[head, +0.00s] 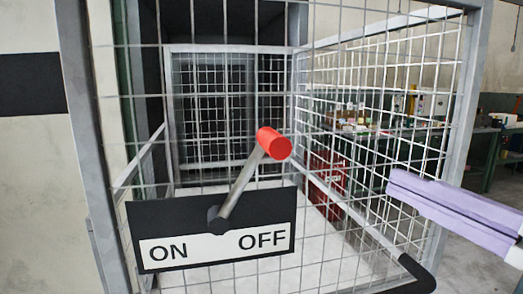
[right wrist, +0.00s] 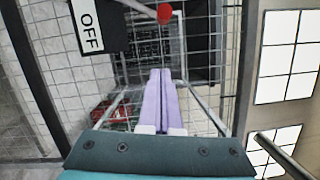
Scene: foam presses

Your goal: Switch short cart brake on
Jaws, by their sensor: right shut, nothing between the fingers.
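The brake lever (head: 238,190) is a grey rod with a red knob (head: 273,143). It pivots on a black plate with a white ON/OFF label (head: 210,247) on the cart's mesh side, and it leans up and right, to the OFF side. My right gripper (head: 390,183) has pale purple fingers, shut and empty, to the right of the knob and apart from it. In the right wrist view the shut fingers (right wrist: 161,72) point toward the mesh. The red knob (right wrist: 164,13) shows at the top there, beyond the fingertips. My left gripper is not in view.
The short cart is a tall grey frame (head: 82,150) with wire mesh sides. A black-ended handle or bumper (head: 415,272) sticks out at its lower right corner. Behind it, a workbench (head: 485,150) holds small items. A pale wall stands at left.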

